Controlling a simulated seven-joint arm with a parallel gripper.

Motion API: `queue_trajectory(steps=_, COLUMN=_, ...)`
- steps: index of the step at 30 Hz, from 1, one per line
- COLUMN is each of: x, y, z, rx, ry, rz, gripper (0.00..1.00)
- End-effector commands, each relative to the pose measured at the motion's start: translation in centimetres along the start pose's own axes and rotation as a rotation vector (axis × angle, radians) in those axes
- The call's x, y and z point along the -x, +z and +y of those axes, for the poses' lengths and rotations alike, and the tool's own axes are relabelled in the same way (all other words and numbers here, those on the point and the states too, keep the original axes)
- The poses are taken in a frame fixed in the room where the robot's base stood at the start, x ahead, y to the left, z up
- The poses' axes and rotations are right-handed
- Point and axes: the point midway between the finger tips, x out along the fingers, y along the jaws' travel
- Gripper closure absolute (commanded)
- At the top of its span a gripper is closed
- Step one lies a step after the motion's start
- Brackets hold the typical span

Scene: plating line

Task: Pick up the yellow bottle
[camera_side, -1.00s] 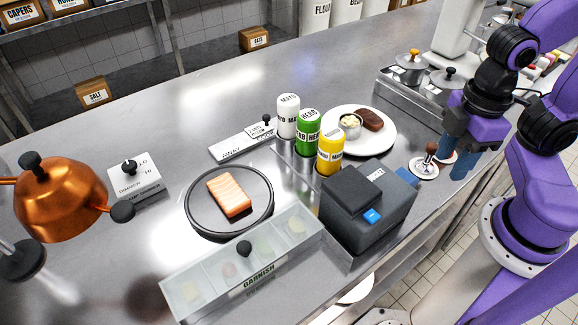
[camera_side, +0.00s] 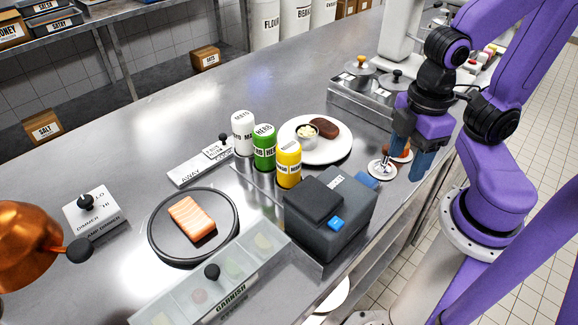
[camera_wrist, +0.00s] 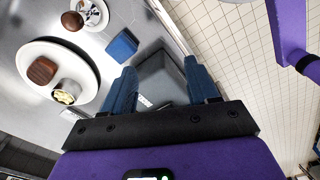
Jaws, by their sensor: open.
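The yellow bottle (camera_side: 289,166) stands upright in a metal rack, at the near end of a row with a green bottle (camera_side: 264,148) and a white bottle (camera_side: 243,132). Its lower part is hidden by the rack and the dark box. My gripper (camera_side: 408,160) is open and empty, pointing down, well to the right of the bottle and apart from it. In the wrist view my gripper (camera_wrist: 161,85) has its two blue fingers spread over the dark box and counter edge. I make out no bottle in the wrist view.
A round-based, knobbed tool (camera_side: 382,170) stands beside my fingers. A black plate (camera_side: 160,246) holds salmon.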

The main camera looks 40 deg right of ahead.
Motion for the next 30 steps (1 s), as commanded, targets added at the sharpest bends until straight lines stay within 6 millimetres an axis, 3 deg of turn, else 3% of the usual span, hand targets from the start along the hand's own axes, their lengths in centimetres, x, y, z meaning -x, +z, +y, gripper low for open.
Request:
queue_trajectory(steps=6, x=0.1, y=-0.2, z=0.1, rx=0.002, ry=0.000, rz=0.000, gripper=0.41)
queue_trajectory(steps=10, x=0.8, y=-1.9, z=0.9, rx=0.023, ry=0.001, rz=-0.001, gripper=0.41)
queue_trajectory(steps=24, x=6.3, y=-13.4, z=7.4, rx=0.204, ry=0.002, rz=-0.018, gripper=0.41)
queue_trajectory(steps=30, x=8.3, y=-17.0, z=9.9, rx=0.274, ry=0.000, rz=-0.025, gripper=0.41)
